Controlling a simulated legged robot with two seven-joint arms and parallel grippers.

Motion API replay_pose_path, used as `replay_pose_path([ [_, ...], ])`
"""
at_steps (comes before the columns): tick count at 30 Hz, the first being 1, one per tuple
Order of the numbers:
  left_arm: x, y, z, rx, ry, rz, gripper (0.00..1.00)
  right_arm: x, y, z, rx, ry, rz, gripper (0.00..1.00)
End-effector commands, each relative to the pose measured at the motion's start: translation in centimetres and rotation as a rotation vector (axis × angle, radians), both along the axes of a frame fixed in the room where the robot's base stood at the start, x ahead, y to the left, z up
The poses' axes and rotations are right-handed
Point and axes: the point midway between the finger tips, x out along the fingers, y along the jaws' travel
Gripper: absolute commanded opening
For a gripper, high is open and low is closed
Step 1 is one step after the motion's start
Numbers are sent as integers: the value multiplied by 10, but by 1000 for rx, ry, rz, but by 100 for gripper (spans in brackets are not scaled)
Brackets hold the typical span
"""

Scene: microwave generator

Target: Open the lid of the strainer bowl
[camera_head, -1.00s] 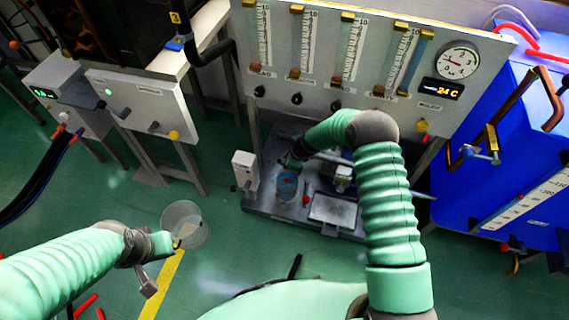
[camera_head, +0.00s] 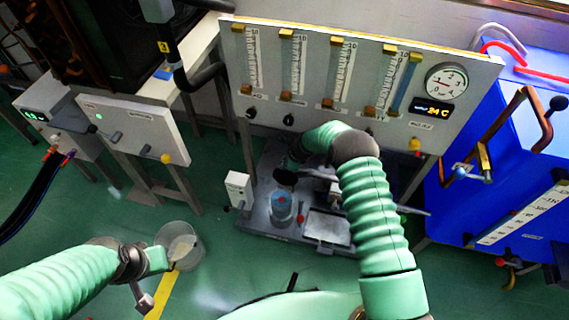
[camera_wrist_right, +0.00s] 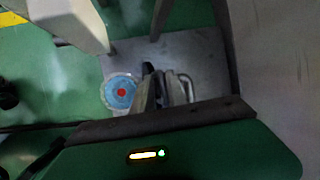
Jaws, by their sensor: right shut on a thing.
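The strainer bowl (camera_head: 281,211) is a clear round vessel with a blue inside and a red spot at its centre. It stands on the grey base plate, and its open top also shows in the right wrist view (camera_wrist_right: 121,92). My right gripper (camera_head: 287,172) is shut on a dark round lid (camera_head: 285,179), held apart from the bowl on its far side. In the wrist view its fingers (camera_wrist_right: 165,90) are right of the bowl; the lid is hard to make out there.
A panel with several flow tubes and a gauge (camera_head: 446,82) rises behind the base plate (camera_head: 258,228). A white box (camera_head: 239,188) stands left of the bowl and a tray (camera_head: 326,226) to its right. A blue tank (camera_head: 500,160) fills the right side.

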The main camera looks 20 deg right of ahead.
Motion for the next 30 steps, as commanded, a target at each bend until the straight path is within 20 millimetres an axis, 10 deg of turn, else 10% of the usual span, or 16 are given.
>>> replay_pose_path([
  [10, 0, 0, 0, 0, 0, 0, 0, 2, -3, 0, -5, -5, -3, 0],
  [11, 0, 0, 0, 0, 0, 0, 0, 2, -3, 0, -5, -5, -3, 22],
  [13, 0, 0, 0, 0, 0, 0, 0, 1, -2, 1, -5, -5, -3, 31],
  [22, 0, 0, 1, 0, 0, 0, 0, 0, -2, 2, -2, -4, -3, 31],
  [30, 0, 0, 26, 0, 0, 0, 0, -19, -12, 53, -1, -4, -6, 31],
])
